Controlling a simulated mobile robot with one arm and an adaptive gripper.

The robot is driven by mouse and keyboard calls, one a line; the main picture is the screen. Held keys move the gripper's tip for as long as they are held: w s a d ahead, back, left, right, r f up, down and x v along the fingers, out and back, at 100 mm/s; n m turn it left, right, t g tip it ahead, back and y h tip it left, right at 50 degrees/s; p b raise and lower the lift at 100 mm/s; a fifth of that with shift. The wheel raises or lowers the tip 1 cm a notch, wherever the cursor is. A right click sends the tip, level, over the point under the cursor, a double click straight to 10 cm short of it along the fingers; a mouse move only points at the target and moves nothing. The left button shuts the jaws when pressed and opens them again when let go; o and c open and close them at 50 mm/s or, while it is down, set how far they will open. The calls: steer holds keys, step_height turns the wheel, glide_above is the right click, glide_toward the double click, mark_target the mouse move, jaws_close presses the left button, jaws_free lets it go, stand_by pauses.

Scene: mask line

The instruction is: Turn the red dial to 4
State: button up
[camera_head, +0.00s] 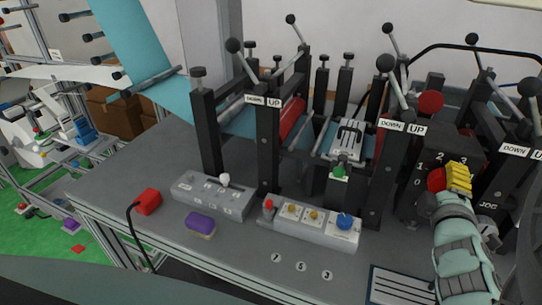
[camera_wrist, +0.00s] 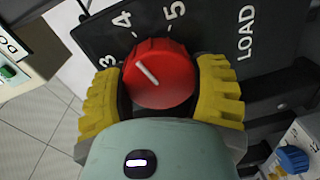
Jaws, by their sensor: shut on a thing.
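The red dial (camera_wrist: 158,75) is round and sits on a dark panel (camera_wrist: 90,35) with white numbers. In the wrist view, 3, 4 and 5 show around it. Its white pointer line slants up and left, roughly between 3 and 4. My gripper (camera_wrist: 160,92) has yellow ribbed fingers on both sides of the dial and is shut on it. In the head view, the dial (camera_head: 436,180) is partly hidden by my gripper (camera_head: 452,179), and 0, 1, 2 and 3 are readable on the panel.
The word LOAD (camera_wrist: 246,32) is right of the dial. A control box with a blue knob (camera_wrist: 292,159) is at the lower right. Black posts with levers and DOWN/UP labels (camera_head: 404,127) stand close by. A striped plate (camera_head: 399,287) lies at the table's front.

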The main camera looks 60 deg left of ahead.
steer(key=shift+a+r, duration=0.1)
steer(key=shift+r, duration=0.1)
steer(key=o, duration=1.2)
steer(key=shift+f, duration=0.1)
steer(key=shift+o, duration=0.2)
steer(key=shift+s, duration=0.1)
steer(key=v, duration=0.7)
steer(key=shift+d, duration=0.3)
steer(key=shift+s, duration=0.1)
